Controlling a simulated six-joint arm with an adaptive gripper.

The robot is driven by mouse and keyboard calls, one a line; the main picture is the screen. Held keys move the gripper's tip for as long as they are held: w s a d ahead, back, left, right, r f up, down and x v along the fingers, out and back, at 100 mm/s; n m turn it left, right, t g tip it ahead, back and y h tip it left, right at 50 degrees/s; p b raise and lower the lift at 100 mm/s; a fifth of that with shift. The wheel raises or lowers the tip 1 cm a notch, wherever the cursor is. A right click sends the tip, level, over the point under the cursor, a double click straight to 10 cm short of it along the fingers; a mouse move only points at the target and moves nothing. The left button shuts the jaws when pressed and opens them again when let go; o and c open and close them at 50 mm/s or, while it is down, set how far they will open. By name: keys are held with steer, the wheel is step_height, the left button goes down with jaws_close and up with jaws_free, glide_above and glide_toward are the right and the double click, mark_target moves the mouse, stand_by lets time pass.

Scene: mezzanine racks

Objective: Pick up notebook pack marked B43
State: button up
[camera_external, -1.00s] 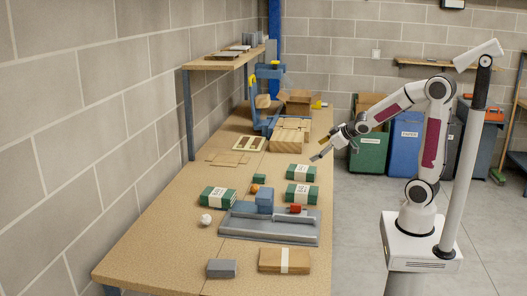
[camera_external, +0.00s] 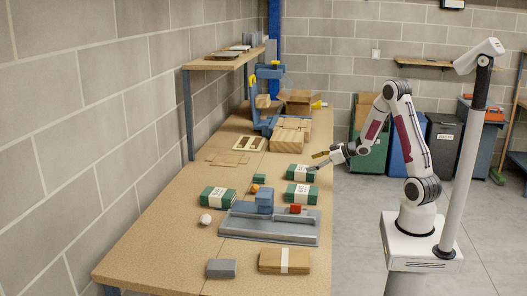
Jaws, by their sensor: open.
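Several green packs with white label bands lie on the wooden table. One green pack (camera_external: 297,173) lies at the right edge, a second green pack (camera_external: 302,194) lies just nearer the camera, and a third green pack (camera_external: 217,200) lies to the left. The label print is too small to read, so I cannot tell which is B43. My gripper (camera_external: 317,161) is open and empty, at the table's right edge, just above and right of the farther right-hand pack. I cannot tell whether it touches that pack.
A grey tray (camera_external: 270,239) with a blue block (camera_external: 265,197) and a red block (camera_external: 296,208) stands near the packs. An orange ball (camera_external: 255,188), a white ball (camera_external: 206,219), a brown pack (camera_external: 270,261) and a grey box (camera_external: 222,268) lie around. The table's left front is clear.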

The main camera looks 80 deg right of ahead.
mark_target(302, 171)
steer(key=shift+s+d+f+t+y, duration=0.2)
steer(key=shift+s+f, duration=0.1)
steer(key=shift+f, duration=0.2)
steer(key=shift+s+d+f+t+y, duration=0.2)
steer(key=shift+s+f, duration=0.15)
steer(key=shift+f, duration=0.2)
steer(key=shift+s+d+f+t+y, duration=0.2)
steer(key=shift+s+f, duration=0.1)
steer(key=shift+f, duration=0.2)
steer(key=shift+x, duration=1.35)
steer(key=shift+x, duration=2.55)
steer(key=shift+d, duration=0.1)
steer(key=shift+r, duration=0.1)
steer(key=c, duration=1.6)
